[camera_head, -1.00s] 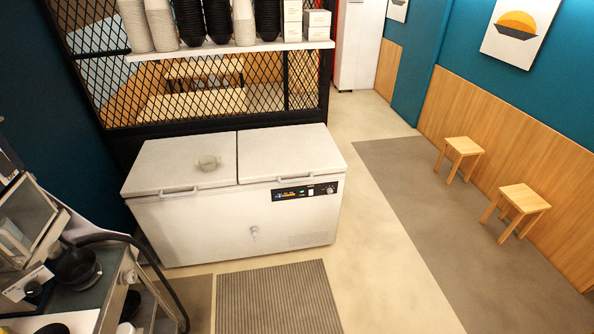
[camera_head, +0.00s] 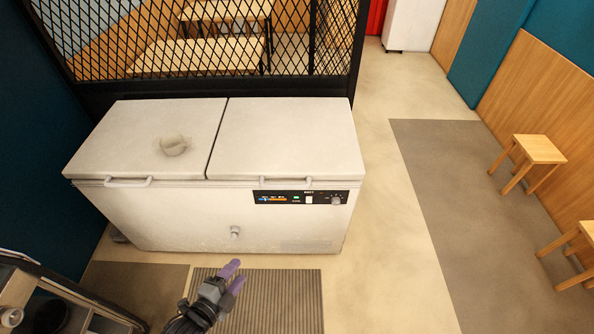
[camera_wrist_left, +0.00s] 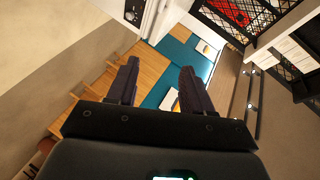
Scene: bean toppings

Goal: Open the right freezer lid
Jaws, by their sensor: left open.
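The white chest freezer (camera_head: 180,216) stands ahead with two lids, both lying shut. The right freezer lid (camera_head: 285,135) has a white bar handle (camera_head: 285,181) along its front edge, above the control panel. The left lid (camera_head: 120,135) has its own handle (camera_head: 128,183). My left gripper (camera_head: 234,279) is low in front of the freezer, over the striped mat, apart from the freezer and its handles. Its two purple-grey fingers are spread and empty. They also show apart in the left wrist view (camera_wrist_left: 157,88). My right gripper is in neither view.
A round pale object (camera_head: 174,146) lies on the left lid. A black mesh partition (camera_head: 200,45) stands behind the freezer. A metal counter (camera_head: 60,305) is at the lower left. Wooden stools (camera_head: 530,160) stand at the right. The floor right of the freezer is clear.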

